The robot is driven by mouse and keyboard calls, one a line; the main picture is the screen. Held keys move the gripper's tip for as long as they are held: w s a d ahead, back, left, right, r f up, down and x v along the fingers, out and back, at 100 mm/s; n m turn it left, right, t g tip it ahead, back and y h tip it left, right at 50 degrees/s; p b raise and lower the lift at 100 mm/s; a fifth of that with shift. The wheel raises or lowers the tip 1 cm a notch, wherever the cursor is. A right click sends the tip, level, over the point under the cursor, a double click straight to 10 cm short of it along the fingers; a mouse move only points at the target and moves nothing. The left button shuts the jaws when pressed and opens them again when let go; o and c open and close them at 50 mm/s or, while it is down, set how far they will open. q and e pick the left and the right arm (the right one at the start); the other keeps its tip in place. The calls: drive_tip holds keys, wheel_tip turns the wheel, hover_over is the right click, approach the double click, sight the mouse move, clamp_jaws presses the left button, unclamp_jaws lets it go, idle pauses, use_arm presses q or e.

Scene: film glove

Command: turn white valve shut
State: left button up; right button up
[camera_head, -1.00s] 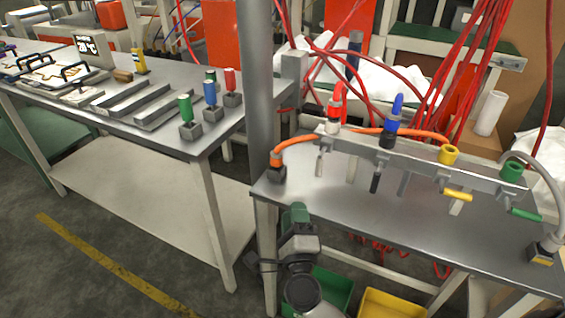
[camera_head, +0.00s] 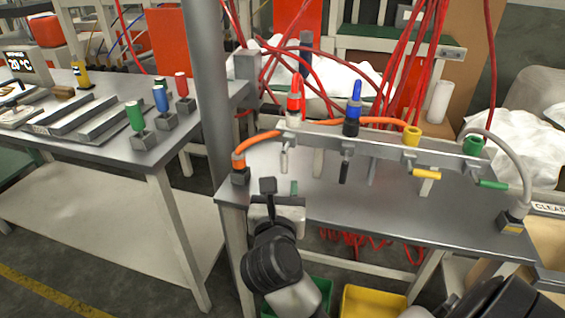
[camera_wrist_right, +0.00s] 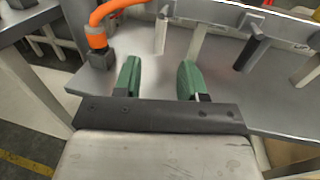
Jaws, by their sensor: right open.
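The white valve's handle (camera_head: 284,158) hangs down from the left part of the grey manifold rail (camera_head: 385,149), below a red-and-white fitting. In the right wrist view the white handle (camera_wrist_right: 161,36) is ahead of my fingers, near the middle between them. My right gripper (camera_head: 281,187) is open and empty at the table's front left edge, just short of the white handle and not touching it. Its two green-padded fingers (camera_wrist_right: 158,78) stand apart in the wrist view. My left gripper is not in view.
An orange hose (camera_head: 258,138) curves to a block (camera_head: 240,175) left of my gripper. A grey post (camera_head: 207,85) stands left. The table front is mostly clear.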

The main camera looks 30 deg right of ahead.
sight(284, 163)
drive_tip(key=x, duration=1)
drive_tip(key=shift+d, duration=0.1)
clamp_jaws()
